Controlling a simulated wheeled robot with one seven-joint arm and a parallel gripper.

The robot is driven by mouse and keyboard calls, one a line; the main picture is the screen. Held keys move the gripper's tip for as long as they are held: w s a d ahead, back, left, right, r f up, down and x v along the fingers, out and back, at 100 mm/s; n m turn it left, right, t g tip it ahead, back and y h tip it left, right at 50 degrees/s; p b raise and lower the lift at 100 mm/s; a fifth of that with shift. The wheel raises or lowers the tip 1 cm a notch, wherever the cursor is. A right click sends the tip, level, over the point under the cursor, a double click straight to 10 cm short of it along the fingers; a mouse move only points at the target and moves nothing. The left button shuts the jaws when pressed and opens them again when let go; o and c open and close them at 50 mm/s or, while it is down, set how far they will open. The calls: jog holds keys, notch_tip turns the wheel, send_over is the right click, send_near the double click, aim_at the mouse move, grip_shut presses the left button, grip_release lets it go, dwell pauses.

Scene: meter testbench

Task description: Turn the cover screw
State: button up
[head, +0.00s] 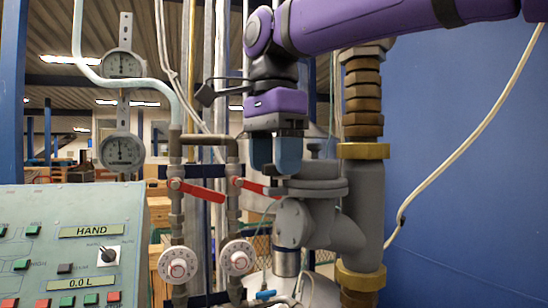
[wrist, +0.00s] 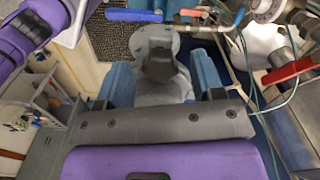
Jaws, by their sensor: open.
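My gripper (head: 275,168) is open and points down, with two blue fingers. In the head view its fingertips are beside the upper left of the grey meter body (head: 294,222), close to its round top flange (head: 317,183). A small dark knob (head: 313,148) stands on top behind the fingers; I cannot tell for sure whether it is the cover screw. In the wrist view a grey rounded part with a dark middle (wrist: 161,66) shows between the spread fingers of my gripper (wrist: 161,84). Whether the fingers touch it cannot be seen.
Two red lever handles (head: 197,191) (head: 258,187) sit on pipes left of the meter. White dials (head: 178,265) (head: 238,257) are below them. A brown ribbed fitting (head: 362,95) rises at right. A control panel (head: 90,238) fills the lower left; a blue wall (head: 470,170) is at right.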

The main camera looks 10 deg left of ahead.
jog(key=c, duration=0.9)
jog(key=shift+n, duration=1.5)
jog(key=o, duration=0.9)
jog(key=shift+r, duration=0.1)
notch_tip(320, 180, up, 11)
jog(key=shift+f, duration=0.2)
